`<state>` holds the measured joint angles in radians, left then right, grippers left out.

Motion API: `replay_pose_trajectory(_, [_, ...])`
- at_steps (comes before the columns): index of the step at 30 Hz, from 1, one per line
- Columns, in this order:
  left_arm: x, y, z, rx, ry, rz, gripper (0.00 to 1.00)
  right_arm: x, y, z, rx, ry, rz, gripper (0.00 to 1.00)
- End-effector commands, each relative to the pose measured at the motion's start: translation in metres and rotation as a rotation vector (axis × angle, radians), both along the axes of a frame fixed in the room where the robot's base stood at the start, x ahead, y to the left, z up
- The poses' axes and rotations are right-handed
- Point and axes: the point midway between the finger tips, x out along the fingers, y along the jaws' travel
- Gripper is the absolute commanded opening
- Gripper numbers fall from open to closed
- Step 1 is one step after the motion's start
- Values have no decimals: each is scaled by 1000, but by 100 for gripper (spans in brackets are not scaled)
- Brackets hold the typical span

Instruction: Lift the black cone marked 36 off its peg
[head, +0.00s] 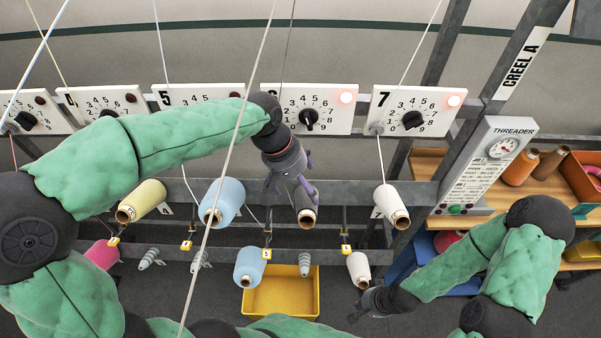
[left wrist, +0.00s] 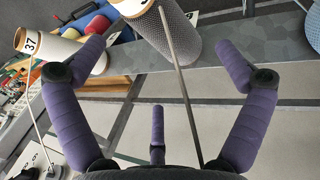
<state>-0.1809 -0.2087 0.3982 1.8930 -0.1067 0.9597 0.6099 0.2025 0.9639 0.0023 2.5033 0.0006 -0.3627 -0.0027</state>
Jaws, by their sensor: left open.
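A dark grey-black cone (left wrist: 178,38) shows at the top of the left wrist view, lying tilted with its pale end toward the top left. Its number is cut off or unreadable. In the head view only its pale end and lower part (head: 307,216) show below my left gripper (head: 293,190), which hides the rest. My left gripper is open, its purple fingers spread (left wrist: 160,52) on either side of the cone's line, apart from it. A thin thread or rod crosses between the fingers. My right gripper (head: 366,304) is low at the right, below a small white cone; its fingers are unclear.
A white cone marked 37 (left wrist: 40,46) sits to one side; it also shows in the head view (head: 391,206). A blue cone (head: 221,203) is on the other side. Numbered dial panels (head: 306,110) stand behind. A yellow bin (head: 281,297) sits below. Threads cross the space.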

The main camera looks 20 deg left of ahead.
Motion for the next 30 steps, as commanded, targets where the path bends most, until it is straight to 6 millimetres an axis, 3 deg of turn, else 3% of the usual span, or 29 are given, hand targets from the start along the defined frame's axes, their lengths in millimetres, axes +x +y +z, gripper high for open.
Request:
replay_pose_trajectory(15, [8, -22, -76, 1, 4, -2, 100, 0, 0, 4, 0, 0, 0, 0])
replay_pose_trajectory(21, [10, -25, -88, 0, 2, -1, 100, 0, 0, 5, 0, 0, 0, 0])
replay_pose_trajectory(30, [10, -26, -89, 0, 1, 0, 100, 0, 0, 5, 0, 0, 0, 0])
